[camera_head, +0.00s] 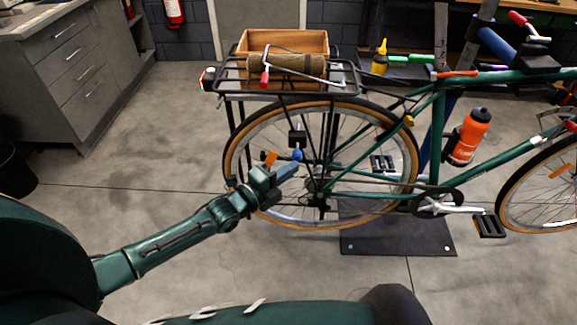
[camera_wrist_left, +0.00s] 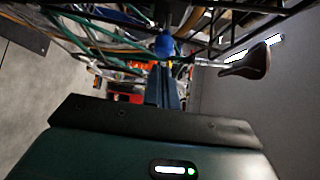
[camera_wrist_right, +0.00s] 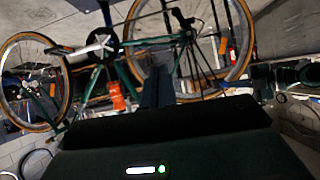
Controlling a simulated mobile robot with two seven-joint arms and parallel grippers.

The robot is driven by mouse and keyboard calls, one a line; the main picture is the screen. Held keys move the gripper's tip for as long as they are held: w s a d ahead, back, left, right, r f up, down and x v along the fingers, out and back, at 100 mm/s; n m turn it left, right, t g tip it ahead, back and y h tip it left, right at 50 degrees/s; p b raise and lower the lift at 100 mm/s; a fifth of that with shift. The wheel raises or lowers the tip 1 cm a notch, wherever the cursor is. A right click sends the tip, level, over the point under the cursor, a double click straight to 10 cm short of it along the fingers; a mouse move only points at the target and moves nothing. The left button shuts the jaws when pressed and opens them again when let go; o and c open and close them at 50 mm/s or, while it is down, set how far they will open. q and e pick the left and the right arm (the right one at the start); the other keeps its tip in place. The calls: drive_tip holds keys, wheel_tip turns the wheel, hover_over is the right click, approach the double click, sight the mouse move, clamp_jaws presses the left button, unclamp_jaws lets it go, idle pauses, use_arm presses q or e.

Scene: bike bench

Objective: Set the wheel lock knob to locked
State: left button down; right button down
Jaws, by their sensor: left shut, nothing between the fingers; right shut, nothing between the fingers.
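A blue knob (camera_head: 297,155) shows beside the rear wheel of the green bike, just below a small black box (camera_head: 298,138). The knob also shows in the left wrist view (camera_wrist_left: 165,44), straight beyond the fingertips. My left gripper (camera_head: 292,168) is shut and empty, its tips at or very near the knob; I cannot tell whether they touch. Its fingers also show together in the left wrist view (camera_wrist_left: 164,68). I cannot read the knob's setting. My right gripper (camera_wrist_right: 156,80) is shut and empty in the right wrist view, with the bike beyond it.
The bike's rear wheel (camera_head: 238,140) stands by a dark floor mat (camera_head: 400,240). A rear rack carries a wooden crate (camera_head: 282,40) and a rolled bundle (camera_head: 290,62). An orange bottle (camera_head: 468,137) is on the frame. Grey drawers (camera_head: 70,60) stand left. The floor between is clear.

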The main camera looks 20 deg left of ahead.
sight(297, 154)
use_arm(q)
drive_tip(key=shift+w+a, duration=0.15)
drive_tip(key=shift+w, duration=0.4)
use_arm(e)
drive_tip(key=shift+w+r, duration=0.1)
drive_tip(key=shift+r, duration=0.05)
drive_tip(key=shift+r, duration=0.1)
use_arm(q)
drive_tip(key=shift+w+a+f+b, duration=0.1)
drive_tip(key=shift+w+f+b, duration=0.05)
drive_tip(key=shift+w+b, duration=0.2)
drive_tip(key=shift+w+a+r+b, duration=0.15)
drive_tip(key=shift+w+a+b, duration=0.1)
drive_tip(key=shift+w+b, duration=0.25)
drive_tip(key=shift+w+a+r+b, duration=0.2)
drive_tip(key=shift+w+b, duration=0.1)
drive_tip(key=shift+w, duration=0.35)
use_arm(e)
drive_tip(key=shift+a+y, duration=0.3)
drive_tip(key=shift+a, duration=0.2)
drive_tip(key=shift+f, duration=0.2)
